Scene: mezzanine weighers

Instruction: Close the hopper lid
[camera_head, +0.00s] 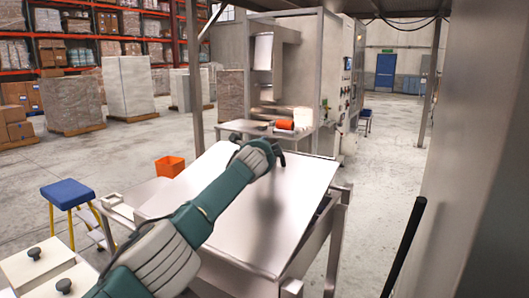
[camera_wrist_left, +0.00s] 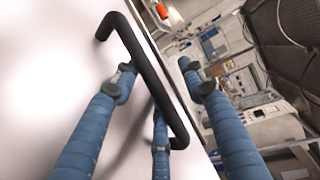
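The hopper lid (camera_head: 285,200) is a broad, shiny metal panel in the middle of the head view. My left arm reaches across the lid, with my left gripper (camera_head: 277,154) at the lid's far edge. In the left wrist view, its blue fingers (camera_wrist_left: 160,78) are spread apart on both sides of the handle, not closed on it. Firm contact cannot be told. My right gripper is not in view.
A metal frame rail (camera_head: 335,215) runs along the lid's right side. A blue-topped stool (camera_head: 68,193) and an orange bin (camera_head: 170,166) stand left. A machine with a table (camera_head: 245,127) stands behind. A dark post (camera_head: 405,245) is at right.

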